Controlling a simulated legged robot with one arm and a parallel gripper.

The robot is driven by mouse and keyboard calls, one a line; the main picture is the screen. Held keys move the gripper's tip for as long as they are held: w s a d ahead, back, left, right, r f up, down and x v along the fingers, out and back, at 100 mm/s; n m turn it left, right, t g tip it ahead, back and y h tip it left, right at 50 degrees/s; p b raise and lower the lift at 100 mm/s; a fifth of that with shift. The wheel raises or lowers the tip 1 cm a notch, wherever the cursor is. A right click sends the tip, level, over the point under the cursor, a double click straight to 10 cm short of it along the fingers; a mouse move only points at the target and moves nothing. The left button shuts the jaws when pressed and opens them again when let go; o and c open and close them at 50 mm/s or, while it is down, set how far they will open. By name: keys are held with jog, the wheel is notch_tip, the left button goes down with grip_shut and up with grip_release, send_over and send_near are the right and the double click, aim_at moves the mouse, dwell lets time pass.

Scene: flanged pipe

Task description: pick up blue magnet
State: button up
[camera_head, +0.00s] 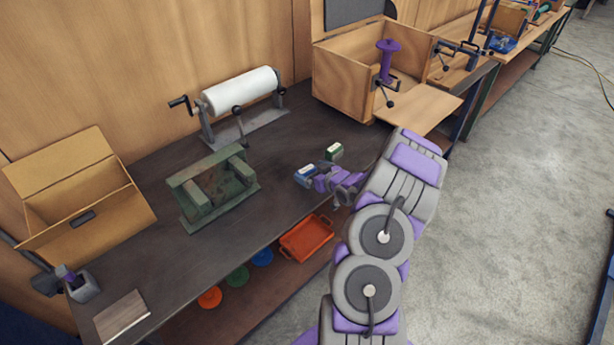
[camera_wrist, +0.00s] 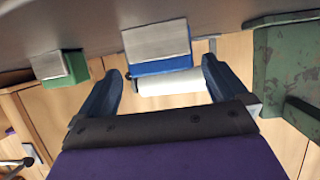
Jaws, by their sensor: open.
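The blue magnet (camera_head: 306,176) is on the dark workbench near its front edge. In the wrist view the blue magnet (camera_wrist: 160,66) is a blue block with a grey metal face, seen between the two finger ends. My gripper (camera_head: 318,178) is beside it at bench height; in the wrist view my gripper (camera_wrist: 163,68) has its fingers wide apart with gaps on both sides of the magnet. Whether the tips reach past it I cannot tell. A green magnet (camera_head: 334,151) stands just behind; it also shows left in the wrist view (camera_wrist: 62,68).
A green metal fixture (camera_head: 212,185) is left of the magnets. A white roll on a stand (camera_head: 240,92) is at the back. A wooden box (camera_head: 340,75) stands to the right and a cardboard box (camera_head: 75,195) at far left. An orange tray (camera_head: 306,238) is below the bench.

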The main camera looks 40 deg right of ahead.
aim_at(309, 172)
jog(key=shift+w+a+f, duration=0.15)
jog(key=shift+w+f, duration=0.2)
jog(key=shift+w, duration=0.2)
jog(key=shift+w+a+f, duration=0.1)
jog(key=shift+w+f, duration=0.25)
jog(key=shift+w, duration=0.2)
jog(key=shift+w+d+b, duration=0.15)
jog(key=shift+w+b, duration=0.15)
jog(key=shift+w, duration=0.1)
jog(key=shift+d, duration=0.15)
jog(key=shift+c, duration=0.5)
jog(key=c, duration=1.2)
